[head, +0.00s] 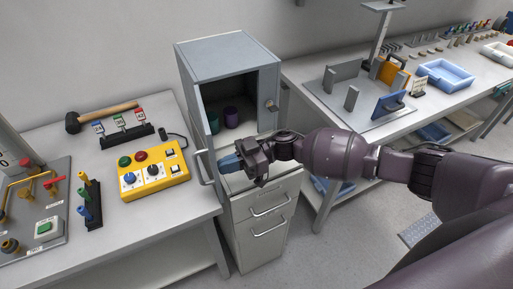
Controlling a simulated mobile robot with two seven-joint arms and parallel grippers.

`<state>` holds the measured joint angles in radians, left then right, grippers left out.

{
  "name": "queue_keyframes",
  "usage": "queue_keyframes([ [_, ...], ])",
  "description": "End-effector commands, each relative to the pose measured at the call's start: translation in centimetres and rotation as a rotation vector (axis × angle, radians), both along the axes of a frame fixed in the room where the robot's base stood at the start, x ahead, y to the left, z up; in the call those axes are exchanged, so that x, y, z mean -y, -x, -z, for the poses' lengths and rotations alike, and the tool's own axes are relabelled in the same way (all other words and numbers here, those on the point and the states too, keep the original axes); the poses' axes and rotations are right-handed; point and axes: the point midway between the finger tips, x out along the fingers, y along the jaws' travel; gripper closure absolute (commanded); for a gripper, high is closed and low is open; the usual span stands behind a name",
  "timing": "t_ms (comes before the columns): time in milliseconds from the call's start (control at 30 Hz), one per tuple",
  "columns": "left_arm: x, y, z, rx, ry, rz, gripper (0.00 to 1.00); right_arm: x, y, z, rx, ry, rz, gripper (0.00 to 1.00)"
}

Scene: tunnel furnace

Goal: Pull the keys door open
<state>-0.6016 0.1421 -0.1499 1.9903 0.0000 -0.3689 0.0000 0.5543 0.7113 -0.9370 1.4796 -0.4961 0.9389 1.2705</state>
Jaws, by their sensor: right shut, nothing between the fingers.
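A grey metal cabinet (188,85) stands in the middle, with its upper compartment open to view. I cannot read any label marking the keys door, and I cannot tell which panel it is. A vertical bar handle (203,168) shows at the cabinet's lower left front. My right gripper (231,163) is shut and empty, in front of the lower part of the compartment and just right of that handle, apparently apart from it. The gripper and wrist hide part of the cabinet front behind them. My left gripper is not in view.
Drawers with bar handles (270,230) are below. A left bench holds a yellow control box (153,177) and a hammer (105,115). A right bench holds a blue tray (444,75).

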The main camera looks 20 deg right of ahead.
Motion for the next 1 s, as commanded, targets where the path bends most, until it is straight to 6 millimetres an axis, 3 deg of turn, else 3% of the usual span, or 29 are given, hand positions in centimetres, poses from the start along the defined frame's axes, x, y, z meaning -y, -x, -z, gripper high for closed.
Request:
queue_keyframes([
  [300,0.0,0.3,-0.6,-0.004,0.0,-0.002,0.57,-1.7,0.2,-0.1,0.001,-0.001,-0.004,1.0],
  [1000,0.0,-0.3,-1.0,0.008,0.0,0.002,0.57,-1.8,0.2,0.0,0.001,-0.001,-0.003,1.0],
])
